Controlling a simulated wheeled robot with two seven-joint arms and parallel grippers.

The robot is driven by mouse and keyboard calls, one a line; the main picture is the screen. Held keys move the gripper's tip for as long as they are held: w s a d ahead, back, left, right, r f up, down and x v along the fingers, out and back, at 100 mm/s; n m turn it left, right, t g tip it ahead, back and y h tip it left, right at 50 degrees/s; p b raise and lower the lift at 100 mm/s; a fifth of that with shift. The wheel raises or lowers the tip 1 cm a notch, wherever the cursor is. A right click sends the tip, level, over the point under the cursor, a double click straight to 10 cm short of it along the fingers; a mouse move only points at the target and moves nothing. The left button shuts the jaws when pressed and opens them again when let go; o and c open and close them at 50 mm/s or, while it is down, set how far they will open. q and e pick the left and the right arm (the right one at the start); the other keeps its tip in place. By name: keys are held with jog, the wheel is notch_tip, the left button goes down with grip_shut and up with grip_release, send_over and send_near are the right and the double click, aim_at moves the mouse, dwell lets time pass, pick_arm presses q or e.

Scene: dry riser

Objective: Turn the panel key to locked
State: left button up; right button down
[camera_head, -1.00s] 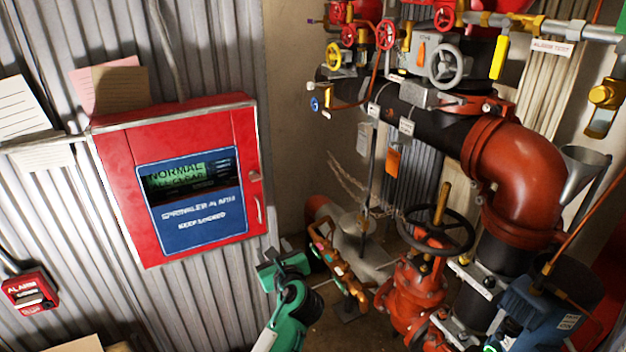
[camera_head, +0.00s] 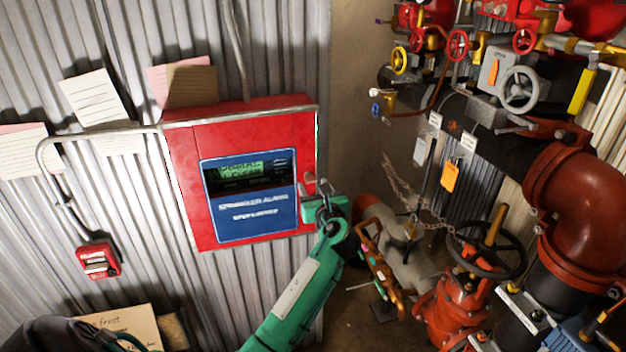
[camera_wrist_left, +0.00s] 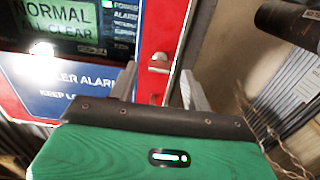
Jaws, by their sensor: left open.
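The red alarm panel (camera_head: 185,190) hangs on the corrugated wall with a blue front plate and a green display; in the wrist view (camera_wrist_left: 155,30) the display reads NORMAL, ALL CLEAR. A small metal key or lock piece (camera_wrist_left: 158,66) sits on the panel's right red strip. Its turned position cannot be told. My left gripper (camera_head: 324,200) is at the panel's right edge, over the lower lock side. In the wrist view my left gripper (camera_wrist_left: 158,80) is open, its fingers either side of the strip, with the metal piece between and slightly beyond them. Contact cannot be told. My right gripper is out of view.
Red and black pipes (camera_head: 575,200) with valves stand at the right. A black handwheel (camera_head: 487,250) and a chain (camera_head: 415,205) are near the floor there. A red alarm call point (camera_head: 98,260) and paper notes (camera_head: 95,97) are on the wall at left.

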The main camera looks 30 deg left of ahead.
pick_arm(q)
jog(key=shift+x, duration=1)
jog(key=c, duration=1)
